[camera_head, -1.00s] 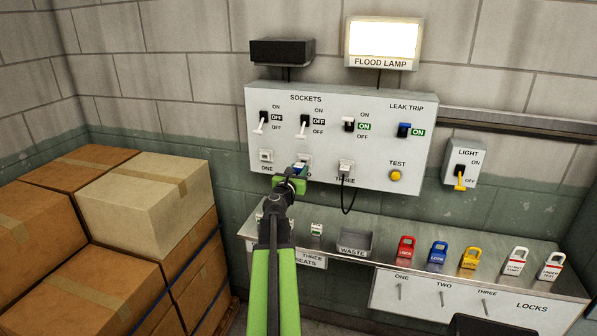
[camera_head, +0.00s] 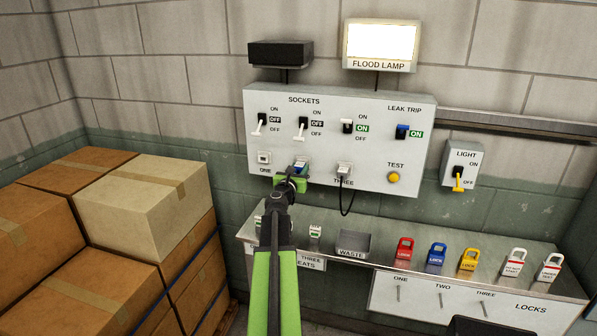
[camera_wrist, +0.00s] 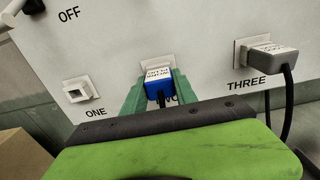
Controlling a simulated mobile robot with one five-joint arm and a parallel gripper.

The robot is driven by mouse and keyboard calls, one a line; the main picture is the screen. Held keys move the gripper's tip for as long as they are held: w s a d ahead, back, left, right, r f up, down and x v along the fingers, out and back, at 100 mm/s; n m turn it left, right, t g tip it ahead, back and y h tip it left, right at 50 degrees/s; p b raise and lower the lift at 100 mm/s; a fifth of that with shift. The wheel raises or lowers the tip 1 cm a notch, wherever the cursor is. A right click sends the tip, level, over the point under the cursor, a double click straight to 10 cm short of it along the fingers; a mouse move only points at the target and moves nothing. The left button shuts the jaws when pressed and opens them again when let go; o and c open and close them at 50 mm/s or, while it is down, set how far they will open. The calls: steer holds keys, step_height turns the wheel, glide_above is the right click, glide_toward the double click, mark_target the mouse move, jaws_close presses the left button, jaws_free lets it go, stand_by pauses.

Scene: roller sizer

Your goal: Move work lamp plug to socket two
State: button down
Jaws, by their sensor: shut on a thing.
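A blue plug with a white label (camera_wrist: 160,88) and a dark cord is at socket two (camera_wrist: 142,69) on the panel; it also shows in the head view (camera_head: 299,168). My gripper (camera_wrist: 154,95) has its green jaws on either side of the plug and is shut on it. The plug's front is against or very near the socket face; how deep it sits I cannot tell. The label is too small to read surely. Socket one (camera_wrist: 77,91) is empty. My gripper also shows from behind in the head view (camera_head: 291,183), hiding the lower part of socket two.
A grey plug (camera_head: 343,171) with a hanging cord is in socket three. Switches one (camera_head: 261,126) and two (camera_head: 302,127) read OFF; switch three (camera_head: 347,127) reads ON. A shelf with a waste tray (camera_head: 354,243) and coloured locks lies below. Boxes (camera_head: 140,205) stand at left.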

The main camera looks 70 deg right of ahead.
steer(key=shift+d, duration=0.25)
steer(key=c, duration=0.9)
jaws_free()
steer(key=a, duration=1.2)
steer(key=shift+s, duration=0.45)
